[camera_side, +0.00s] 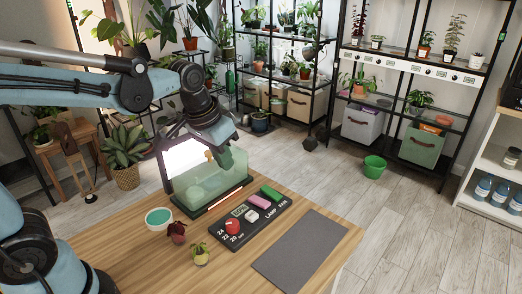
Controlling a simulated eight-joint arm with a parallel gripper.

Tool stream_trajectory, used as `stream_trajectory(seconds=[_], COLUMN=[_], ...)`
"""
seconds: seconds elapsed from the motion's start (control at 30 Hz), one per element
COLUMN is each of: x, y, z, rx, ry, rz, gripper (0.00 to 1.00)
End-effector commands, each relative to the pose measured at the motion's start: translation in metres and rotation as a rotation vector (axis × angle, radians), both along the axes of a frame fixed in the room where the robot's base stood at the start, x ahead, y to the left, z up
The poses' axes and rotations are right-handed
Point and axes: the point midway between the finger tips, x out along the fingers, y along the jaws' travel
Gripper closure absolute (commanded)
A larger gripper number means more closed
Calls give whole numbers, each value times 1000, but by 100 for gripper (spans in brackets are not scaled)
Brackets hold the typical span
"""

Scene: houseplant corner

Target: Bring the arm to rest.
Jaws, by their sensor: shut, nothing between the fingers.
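My arm reaches in from the left, blue and black, and bends down over the wooden table (105,255). My gripper (216,157) hangs at the end of it, just above or in front of the pale green translucent tank (205,188); I cannot tell whether it touches. Its fingers are small and partly lost against the tank, but they are shut and empty.
A white bowl with teal contents (158,218), a dark red plant (177,232) and a small yellow-green pot (200,254) stand near the panel. A grey mat (308,250) lies bare at the right. A bright white panel (185,157) stands by the tank. Plant shelves stand behind.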

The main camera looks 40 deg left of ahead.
Motion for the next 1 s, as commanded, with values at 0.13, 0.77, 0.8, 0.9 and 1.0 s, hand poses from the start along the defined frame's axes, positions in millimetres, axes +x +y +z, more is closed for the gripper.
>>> stream_trajectory(seconds=[0.13, 0.77, 0.8, 0.9, 1.0], x=[-28, -68, -68, -68, -68], y=[4, 10, 10, 10, 10], z=[2, -13, -13, -13, -13], rx=[1, 9, 9, 9, 9], ry=[-102, -303, -303, -303, -303], rz=[2, 4, 4, 4, 4], gripper=[100, 100, 100, 100, 100])
